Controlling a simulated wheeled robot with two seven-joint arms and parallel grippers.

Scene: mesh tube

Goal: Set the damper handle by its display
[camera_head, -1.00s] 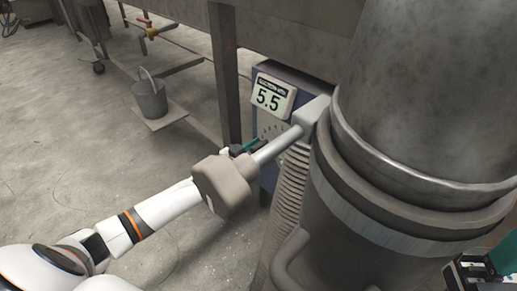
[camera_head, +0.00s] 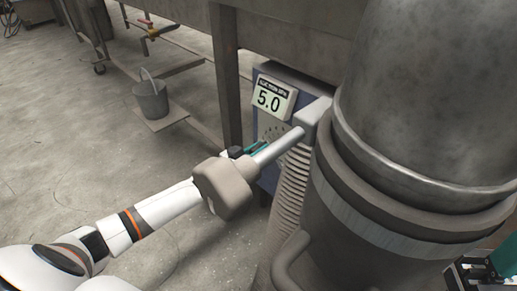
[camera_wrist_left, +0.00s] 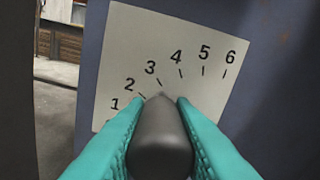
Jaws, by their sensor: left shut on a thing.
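The display (camera_head: 270,97) on the blue cabinet reads 5.0 under a label that seems to say suction. The damper handle (camera_wrist_left: 161,138), dark grey with a rounded body and a pointed tip, shows in the left wrist view. Its tip points close to the mark of 3 on the pale dial plate (camera_wrist_left: 190,40), numbered 1 to 6. My left gripper (camera_wrist_left: 160,128) is shut on the handle, one teal finger on each side. In the head view the left gripper (camera_head: 257,147) is partly hidden behind a grey bar. My right gripper (camera_head: 495,262) shows only partly at the lower right.
A ribbed hose (camera_head: 290,190) and a large metal drum (camera_head: 420,110) fill the right. A bucket (camera_head: 150,98) stands at the back left.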

